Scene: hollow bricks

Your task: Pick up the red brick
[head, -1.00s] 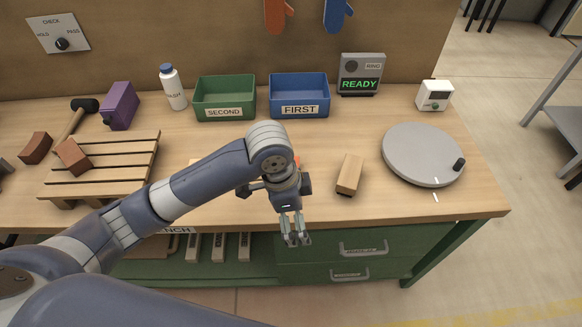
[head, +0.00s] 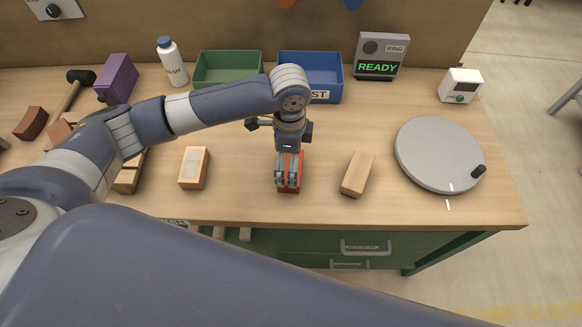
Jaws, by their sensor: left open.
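The red brick (head: 290,186) stands on the workbench near its front edge, left of a tan brick. My left gripper (head: 288,185) points down over the red brick, its fingers in front of part of the brick's surface. The gripper is open; whether the fingers touch the brick I cannot tell. The wrist hides the brick's back part. My right gripper is not in view.
A tan brick (head: 357,174) lies to the right and another tan brick (head: 194,168) to the left. The grey turntable (head: 438,152) is further right. Green (head: 228,68) and blue (head: 310,66) bins stand behind. My arm covers most of the slatted pallet.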

